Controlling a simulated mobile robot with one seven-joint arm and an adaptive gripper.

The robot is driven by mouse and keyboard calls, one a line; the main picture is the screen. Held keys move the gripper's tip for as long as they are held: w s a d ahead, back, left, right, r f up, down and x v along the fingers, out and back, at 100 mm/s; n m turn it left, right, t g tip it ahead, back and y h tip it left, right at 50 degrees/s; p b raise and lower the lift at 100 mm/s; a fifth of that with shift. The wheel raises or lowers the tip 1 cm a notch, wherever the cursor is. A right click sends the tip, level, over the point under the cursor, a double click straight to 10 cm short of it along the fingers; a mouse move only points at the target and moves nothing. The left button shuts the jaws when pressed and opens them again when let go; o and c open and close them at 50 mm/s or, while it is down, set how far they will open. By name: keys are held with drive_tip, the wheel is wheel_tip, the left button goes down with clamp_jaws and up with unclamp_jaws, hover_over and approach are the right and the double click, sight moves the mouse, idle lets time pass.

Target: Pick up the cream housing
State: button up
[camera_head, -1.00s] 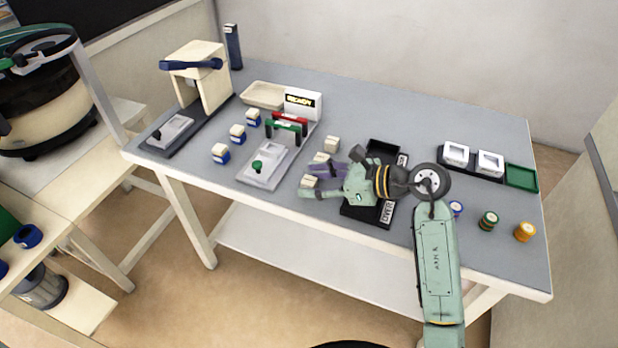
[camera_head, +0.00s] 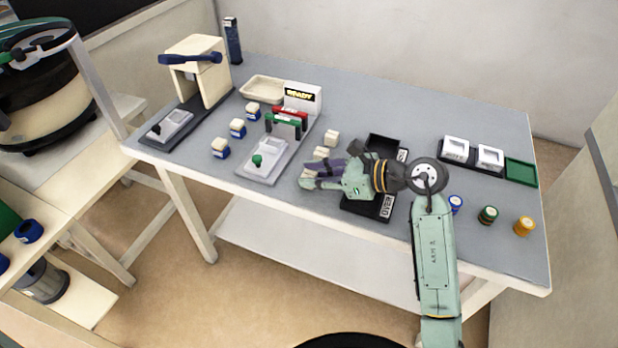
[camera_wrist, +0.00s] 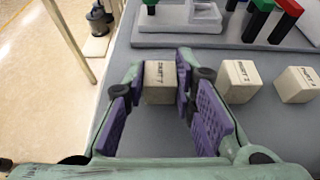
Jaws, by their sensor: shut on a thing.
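In the head view my gripper (camera_head: 312,177) is at the table's front, left of the black tray, and mostly hides the held housing. Two more cream housings stand beyond the right finger in the wrist view, one closer (camera_wrist: 240,80) and one at the far right (camera_wrist: 297,85). I cannot tell whether the held housing touches the table.
A grey fixture (camera_head: 265,165) with green and red parts stands left of my gripper. Several blue-and-cream pieces (camera_head: 237,128) are farther left. A black tray (camera_head: 365,207) lies under my wrist. White parts, a green tray (camera_head: 521,172) and round pieces are at the right.

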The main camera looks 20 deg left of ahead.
sight(315, 176)
drive_tip(key=shift+r, duration=0.15)
drive_tip(key=shift+r+b, duration=0.45)
drive_tip(key=shift+r, duration=0.1)
drive_tip(key=shift+r+b, duration=0.4)
drive_tip(key=shift+r, duration=0.55)
drive_tip(key=s+a+r+b, duration=0.1)
drive_tip(key=s+b, duration=1.5)
drive_tip(key=shift+r, duration=0.3)
